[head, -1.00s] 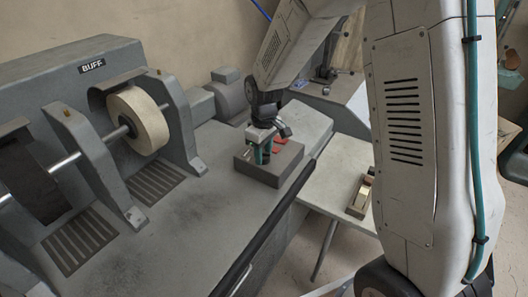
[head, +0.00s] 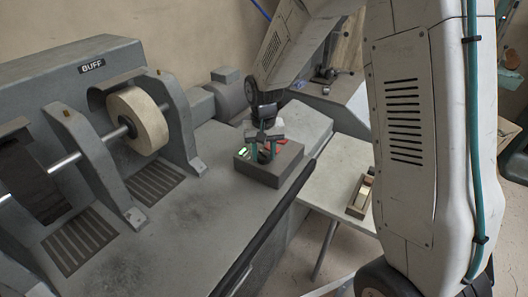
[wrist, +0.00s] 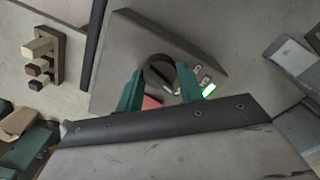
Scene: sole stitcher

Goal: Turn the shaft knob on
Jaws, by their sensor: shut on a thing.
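The shaft knob (wrist: 158,73) is a dark round knob with a pale line across it, on top of a grey control box (head: 258,174). In the wrist view my gripper (wrist: 160,78) has its two teal fingers on either side of the knob, shut on it. In the head view my gripper (head: 264,150) points down onto the box and mostly hides the knob. A bright green light (wrist: 209,90) glows on the box beside the knob, and it also shows in the head view (head: 244,151). A red part (wrist: 151,102) of the box is partly covered by a finger.
The buffing machine (head: 120,60) with a cream wheel (head: 138,121) on its shaft stands at the left. A dark rail (head: 262,232) runs along the bench's front edge. A side table (head: 340,165) holds a small tray (head: 354,210) with blocks. The bench between is clear.

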